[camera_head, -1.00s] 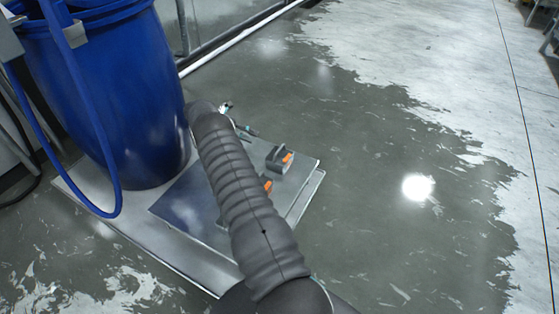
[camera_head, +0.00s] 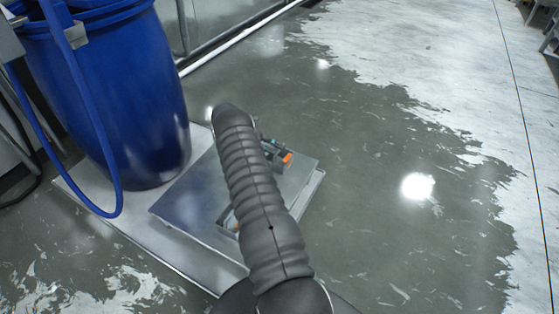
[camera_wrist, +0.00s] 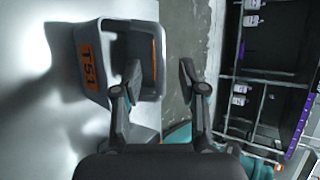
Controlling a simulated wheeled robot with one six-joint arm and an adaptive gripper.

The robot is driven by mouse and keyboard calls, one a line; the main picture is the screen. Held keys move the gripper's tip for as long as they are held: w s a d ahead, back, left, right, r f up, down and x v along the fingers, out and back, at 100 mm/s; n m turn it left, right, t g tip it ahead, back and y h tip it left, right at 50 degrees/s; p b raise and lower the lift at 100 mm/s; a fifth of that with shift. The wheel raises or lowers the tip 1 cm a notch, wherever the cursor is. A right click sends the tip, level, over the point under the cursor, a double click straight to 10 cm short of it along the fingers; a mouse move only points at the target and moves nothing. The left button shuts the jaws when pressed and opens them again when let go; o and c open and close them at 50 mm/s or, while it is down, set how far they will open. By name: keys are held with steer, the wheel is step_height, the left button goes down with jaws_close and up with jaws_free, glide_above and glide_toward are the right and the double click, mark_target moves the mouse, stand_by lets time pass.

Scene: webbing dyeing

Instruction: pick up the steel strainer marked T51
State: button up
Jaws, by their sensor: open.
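The strainer marked T51 (camera_wrist: 88,62) is a grey, open-topped box with an orange label, at the left of the wrist view. My gripper (camera_wrist: 158,80) is open there. Its left finger overlaps the strainer's opening and its right finger lies outside the right wall, so that wall shows between the fingertips. I cannot tell whether either finger touches. In the head view, a grey and orange container (camera_head: 287,158) sits on the metal platform, partly hidden by my arm and gripper; its marking is not readable.
A large blue barrel (camera_head: 120,100) with a blue hose stands at the left. The wet floor at the right is clear. Dark racking (camera_wrist: 265,90) fills the wrist view's right side.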

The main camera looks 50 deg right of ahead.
steer(key=x, duration=0.2)
steer(key=shift+s+d+f, duration=0.15)
steer(key=shift+s, duration=0.05)
steer(key=shift+c, duration=0.2)
jaws_close()
